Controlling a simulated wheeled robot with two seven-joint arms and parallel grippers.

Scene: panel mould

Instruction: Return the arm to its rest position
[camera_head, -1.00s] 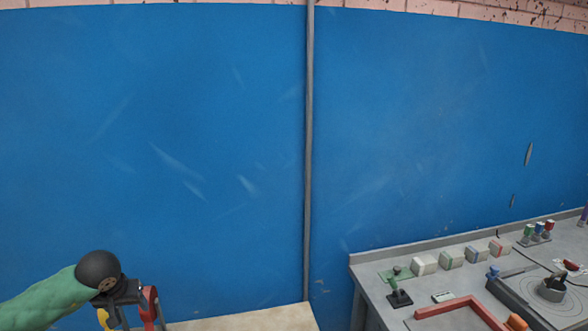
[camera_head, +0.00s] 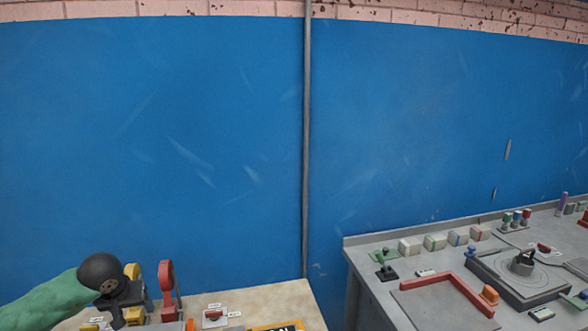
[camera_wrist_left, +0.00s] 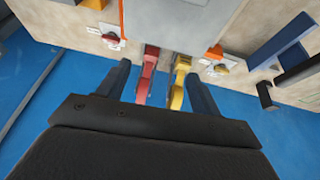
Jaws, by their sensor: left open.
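My left gripper (camera_head: 125,305) is low at the left of the head view, behind its green forearm and black wrist joint. In the left wrist view its two dark fingers (camera_wrist_left: 159,80) are spread apart with nothing clamped. A red handle (camera_wrist_left: 147,75) and a yellow handle (camera_wrist_left: 180,82) appear between the fingers, apart from both. In the head view the red handle (camera_head: 167,283) stands upright just right of the gripper; the yellow one (camera_head: 132,271) is partly hidden behind it. My right arm is not in view.
The handles are at a beige bench (camera_head: 275,300) with small labelled switches (camera_head: 214,316). A grey bench (camera_head: 375,290) on the right carries a red L-shaped bar (camera_head: 450,283), several blocks and a round fixture (camera_head: 523,263). A blue wall (camera_head: 200,130) closes the back.

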